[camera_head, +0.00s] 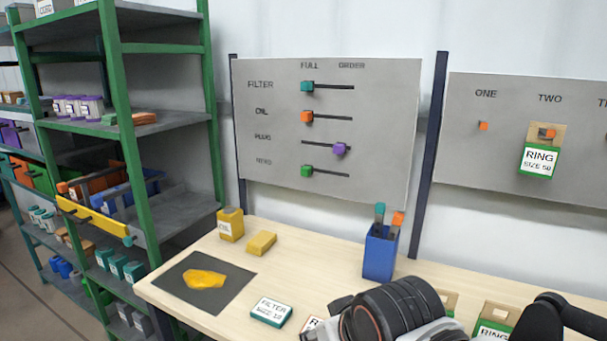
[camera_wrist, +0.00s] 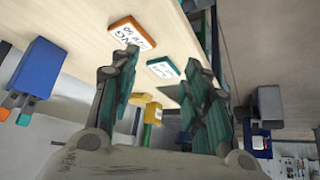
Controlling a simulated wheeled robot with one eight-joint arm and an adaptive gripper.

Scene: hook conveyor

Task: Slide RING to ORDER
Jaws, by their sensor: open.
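The grey slider board (camera_head: 400,165) hangs on the wall behind the bench, with columns headed FULL and ORDER. Its bottom row, whose blurred label seems to read RING, has a green knob (camera_head: 306,170) at the left, FULL end of its slot. The teal knob (camera_head: 308,87) and orange knob (camera_head: 307,117) are also at the left. The purple knob (camera_head: 340,149) is toward the right, under ORDER. My gripper (camera_wrist: 163,60) is open and empty in the wrist view, over the bench and away from the board. Its fingers cannot be made out in the head view.
A yellow container (camera_head: 230,224), a yellow block (camera_head: 261,243) and a teal-edged FILTER card (camera_head: 271,312) lie on the bench. A green-framed shelf (camera_head: 135,120) stands left. A hook board (camera_head: 480,140) hangs right.

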